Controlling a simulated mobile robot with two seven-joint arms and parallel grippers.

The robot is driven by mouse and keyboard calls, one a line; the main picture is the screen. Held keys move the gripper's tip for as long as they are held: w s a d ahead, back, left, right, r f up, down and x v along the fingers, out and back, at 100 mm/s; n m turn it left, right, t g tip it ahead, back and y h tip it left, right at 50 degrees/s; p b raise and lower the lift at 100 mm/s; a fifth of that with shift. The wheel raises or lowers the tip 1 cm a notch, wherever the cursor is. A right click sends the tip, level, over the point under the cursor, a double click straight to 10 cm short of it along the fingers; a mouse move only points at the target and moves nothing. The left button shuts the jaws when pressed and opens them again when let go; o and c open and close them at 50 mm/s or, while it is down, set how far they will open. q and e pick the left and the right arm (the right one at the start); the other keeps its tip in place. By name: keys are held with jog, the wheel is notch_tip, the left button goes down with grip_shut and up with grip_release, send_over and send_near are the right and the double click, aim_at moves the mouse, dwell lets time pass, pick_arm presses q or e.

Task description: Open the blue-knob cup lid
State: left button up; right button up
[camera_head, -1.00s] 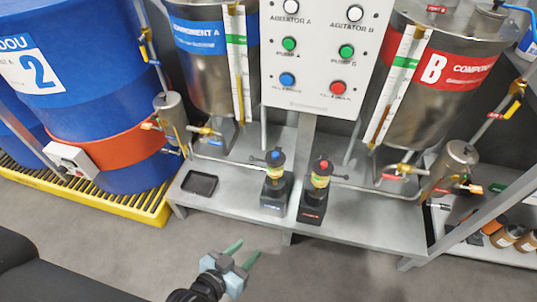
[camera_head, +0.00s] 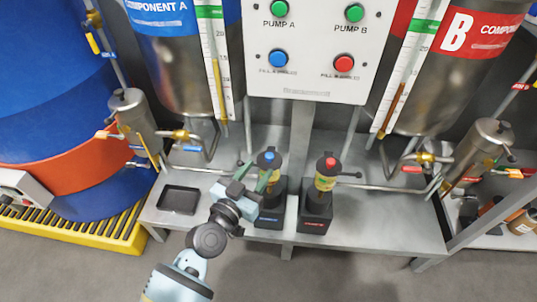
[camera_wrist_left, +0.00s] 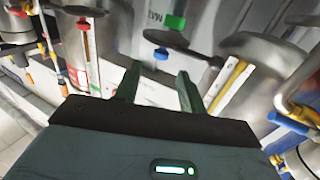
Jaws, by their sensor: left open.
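The blue-knob cup stands on a dark base (camera_head: 270,217) on the grey bench. Its dark lid (camera_head: 273,164) carries a blue knob (camera_head: 269,156) and looks seated on the cup. My left gripper (camera_head: 254,177) comes in from the lower left, beside the cup's upper part, and its fingers hide some of the cup. In the left wrist view, the blue knob (camera_wrist_left: 161,53) and the dark lid (camera_wrist_left: 183,42) appear beyond the open, empty fingers (camera_wrist_left: 157,75). I cannot tell whether a finger touches the cup. My right gripper is not in view.
A similar red-knob cup (camera_head: 326,181) stands close on the right. A control panel (camera_head: 310,60) hangs above the bench. A black tray (camera_head: 179,200) lies on the bench at left. Pipes and valves (camera_head: 182,135) run behind. The bench front (camera_head: 375,225) at right is clear.

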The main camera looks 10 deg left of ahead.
aim_at(269, 155)
pick_arm(q)
jog(key=b+x, duration=0.1)
jog(key=x, duration=0.5)
jog(key=shift+f, duration=0.1)
jog(key=shift+w+d, duration=0.15)
jog(key=shift+w, duration=0.25)
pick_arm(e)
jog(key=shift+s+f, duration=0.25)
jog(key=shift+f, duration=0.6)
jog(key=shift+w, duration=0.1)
pick_arm(q)
jog(key=shift+c, duration=0.9)
grip_shut()
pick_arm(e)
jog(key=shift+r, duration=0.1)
